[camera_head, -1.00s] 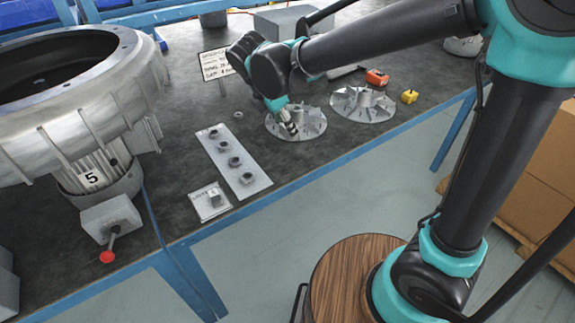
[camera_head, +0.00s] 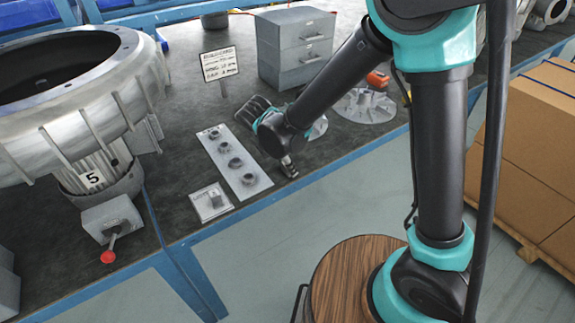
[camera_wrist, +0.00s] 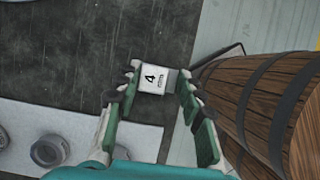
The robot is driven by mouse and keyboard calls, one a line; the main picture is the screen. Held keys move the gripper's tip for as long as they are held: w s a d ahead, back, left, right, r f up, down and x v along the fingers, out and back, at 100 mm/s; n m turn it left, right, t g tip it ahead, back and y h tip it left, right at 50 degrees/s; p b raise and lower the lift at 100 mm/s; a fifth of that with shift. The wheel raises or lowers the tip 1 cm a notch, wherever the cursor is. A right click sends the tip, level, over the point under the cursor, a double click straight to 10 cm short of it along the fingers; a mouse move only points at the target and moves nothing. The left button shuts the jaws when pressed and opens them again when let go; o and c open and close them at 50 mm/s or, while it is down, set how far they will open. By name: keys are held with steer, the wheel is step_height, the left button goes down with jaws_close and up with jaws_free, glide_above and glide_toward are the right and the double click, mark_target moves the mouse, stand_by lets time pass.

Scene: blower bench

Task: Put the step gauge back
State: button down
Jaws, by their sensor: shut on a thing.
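My gripper (camera_wrist: 152,88) is shut on a small pale block marked "4 mm", which I take to be the step gauge (camera_wrist: 152,77). The block sits between the fingertips, marked face toward the wrist camera. In the head view my gripper (camera_head: 288,167) is low over the bench's front edge, just right of the long grey strip (camera_head: 252,188). I cannot tell whether the block touches the bench. A small pale plate (camera_head: 202,214) with a small grey block-shaped piece on it lies left of the strip's front end.
The strip carries several dark rings. Bladed impellers (camera_head: 365,105) lie behind and right of my gripper. A grey drawer cabinet (camera_head: 292,45) and a sign (camera_head: 220,63) stand farther back. The large blower housing (camera_head: 100,105) fills the left. Bare bench shows around the small plate.

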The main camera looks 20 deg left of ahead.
steer(key=shift+f, duration=0.15)
steer(key=c, duration=1)
jaws_free()
steer(key=shift+o, duration=0.2)
steer(key=v, duration=1.2)
steer(key=w+d+f+m+g+y, duration=0.1)
steer(key=w+d+m, duration=0.2)
steer(key=d+m, duration=0.55)
steer(key=w+d+f+m+y, duration=0.1)
steer(key=w+d+m, duration=0.25)
steer(key=d, duration=0.95)
steer(key=s+d+f+m+t, duration=0.1)
steer(key=s+d+f+m, duration=0.1)
steer(key=d+m, duration=0.6)
steer(key=s+d+f+m, duration=0.3)
steer(key=s+d+m, duration=0.2)
steer(key=d+m, duration=0.3)
steer(key=d, duration=0.2)
steer(key=shift+d+f+t+y, duration=0.3)
steer(key=shift+t+y, duration=0.1)
